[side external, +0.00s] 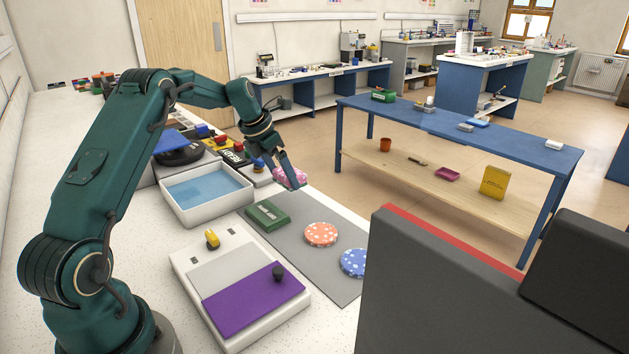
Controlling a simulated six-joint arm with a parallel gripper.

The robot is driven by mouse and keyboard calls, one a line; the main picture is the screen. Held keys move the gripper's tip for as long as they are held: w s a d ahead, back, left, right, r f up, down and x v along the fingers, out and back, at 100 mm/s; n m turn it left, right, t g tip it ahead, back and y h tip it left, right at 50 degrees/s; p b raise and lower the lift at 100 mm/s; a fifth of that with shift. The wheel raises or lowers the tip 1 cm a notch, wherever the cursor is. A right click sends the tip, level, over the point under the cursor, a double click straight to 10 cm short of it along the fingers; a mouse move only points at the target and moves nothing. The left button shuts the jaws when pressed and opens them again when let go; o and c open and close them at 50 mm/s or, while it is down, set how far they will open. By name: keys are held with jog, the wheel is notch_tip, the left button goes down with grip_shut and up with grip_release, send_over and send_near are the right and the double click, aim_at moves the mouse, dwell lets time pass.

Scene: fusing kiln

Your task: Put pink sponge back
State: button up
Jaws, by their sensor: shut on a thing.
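The pink sponge (289,178) is between the fingers of my gripper (288,181), which is shut on it. My gripper points down and to the right. It holds the sponge near the far right edge of the white worktop, beyond the green box and to the right of the tray of blue liquid. From this one view I cannot tell how high the sponge is above the surface. The fingers hide part of the sponge.
A white tray with blue liquid (248,197) stands left of a green box (268,215). Orange (320,234) and blue (354,262) dotted discs lie on a grey mat (300,262). A white unit with a purple panel (252,299) is in front. A dark block (450,290) fills the lower right.

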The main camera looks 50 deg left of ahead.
aim_at(293, 205)
jog(key=shift+w+d+f, duration=0.75)
jog(key=shift+w+f, duration=0.1)
jog(key=shift+w, duration=0.1)
jog(key=shift+f, duration=1.85)
jog(key=shift+f, duration=0.1)
jog(key=o, duration=0.9)
jog(key=shift+f, duration=0.1)
